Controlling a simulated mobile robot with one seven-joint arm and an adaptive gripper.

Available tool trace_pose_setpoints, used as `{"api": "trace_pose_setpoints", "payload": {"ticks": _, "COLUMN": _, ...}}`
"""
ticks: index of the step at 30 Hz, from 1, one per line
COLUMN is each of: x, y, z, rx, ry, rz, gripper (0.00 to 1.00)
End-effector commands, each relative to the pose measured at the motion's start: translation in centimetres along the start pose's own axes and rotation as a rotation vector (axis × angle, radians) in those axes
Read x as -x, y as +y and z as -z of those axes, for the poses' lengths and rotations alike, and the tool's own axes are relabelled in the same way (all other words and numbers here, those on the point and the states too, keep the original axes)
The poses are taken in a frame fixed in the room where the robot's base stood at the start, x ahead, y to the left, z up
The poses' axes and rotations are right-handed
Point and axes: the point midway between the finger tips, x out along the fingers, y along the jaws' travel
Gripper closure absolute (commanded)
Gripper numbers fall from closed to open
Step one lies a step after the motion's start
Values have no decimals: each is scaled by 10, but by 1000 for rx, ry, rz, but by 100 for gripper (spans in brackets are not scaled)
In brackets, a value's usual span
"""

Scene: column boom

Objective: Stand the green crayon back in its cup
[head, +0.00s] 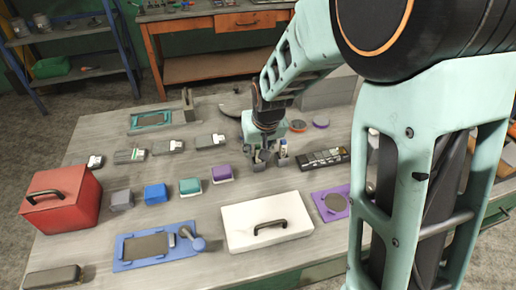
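One grey cup (283,161) stands just right of the fingers. Something small and pale with a blue part shows close by, too small to name. I cannot make out a green crayon; it may be hidden by the gripper or too small to see. The fingers are dark and small here, and I cannot tell whether they are apart or hold anything.
A black keypad-like device (322,158) lies right of the gripper. A white case (266,223), a purple plate (331,204), coloured blocks and a blue board (158,246) lie in front. A red box (62,196) stands at left. Bare table shows between them.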

Motion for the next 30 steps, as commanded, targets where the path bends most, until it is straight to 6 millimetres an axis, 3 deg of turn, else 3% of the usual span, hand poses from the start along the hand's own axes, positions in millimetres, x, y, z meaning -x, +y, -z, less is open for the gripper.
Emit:
{"api": "trace_pose_setpoints", "payload": {"ticks": 11, "x": 8, "y": 0, "z": 1, "rx": 0, "ry": 3, "rz": 0, "gripper": 67}}
{"api": "trace_pose_setpoints", "payload": {"ticks": 30, "x": 111, "y": 0, "z": 1, "rx": -1, "ry": 4, "rz": 0, "gripper": 67}}
